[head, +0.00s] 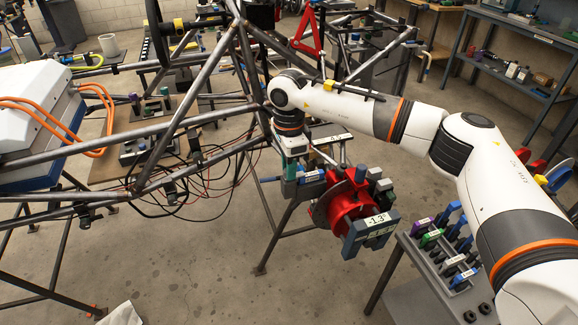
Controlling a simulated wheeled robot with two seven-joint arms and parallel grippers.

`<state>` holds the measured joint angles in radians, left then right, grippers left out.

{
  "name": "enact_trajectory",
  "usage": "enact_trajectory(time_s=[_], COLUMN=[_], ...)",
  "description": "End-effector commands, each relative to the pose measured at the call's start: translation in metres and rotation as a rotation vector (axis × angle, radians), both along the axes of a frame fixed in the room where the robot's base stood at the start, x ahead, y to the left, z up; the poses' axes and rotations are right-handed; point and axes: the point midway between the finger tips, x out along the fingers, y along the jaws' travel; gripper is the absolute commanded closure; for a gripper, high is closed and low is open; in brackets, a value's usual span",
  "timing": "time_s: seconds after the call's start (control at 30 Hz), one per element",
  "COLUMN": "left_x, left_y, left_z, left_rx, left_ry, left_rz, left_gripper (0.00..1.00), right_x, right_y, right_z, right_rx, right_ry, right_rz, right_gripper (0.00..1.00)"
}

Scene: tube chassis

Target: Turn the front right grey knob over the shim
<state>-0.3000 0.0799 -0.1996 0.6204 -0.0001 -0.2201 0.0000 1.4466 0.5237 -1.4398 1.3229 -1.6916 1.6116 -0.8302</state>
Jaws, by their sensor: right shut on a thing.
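My right gripper (291,171) points down from the wrist at the left side of the red wheel hub. Its fingers are closed on a small grey piece (289,188) that looks like the grey knob; the fingers hide most of it. The red hub (349,207) carries several grey blocks and a front grey gauge (371,234) reading about -1.3°. My left gripper is not in view.
The steel tube chassis (190,108) fills the left and centre, with dark cables hanging inside. A grey rack (436,268) of coloured-handled shims stands at the lower right, under my right arm. A white-and-blue box (38,112) with orange cables is at left.

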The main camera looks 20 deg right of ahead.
Motion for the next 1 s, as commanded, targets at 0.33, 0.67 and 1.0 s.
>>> enact_trajectory(time_s=[0.33,0.67,1.0], left_x=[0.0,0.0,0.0], left_y=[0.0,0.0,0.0], left_z=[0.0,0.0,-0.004], left_rx=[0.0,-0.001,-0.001], left_ry=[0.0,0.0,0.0], left_rz=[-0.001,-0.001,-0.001], left_gripper=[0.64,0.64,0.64], right_x=[0.001,0.001,0.001], right_y=[0.0,0.0,0.0], right_z=[0.003,0.001,0.034], right_rx=[0.002,0.001,0.002], right_ry=[-0.006,-0.003,-0.007], right_rz=[0.0,0.0,0.0], right_gripper=[0.77,0.57,0.57])
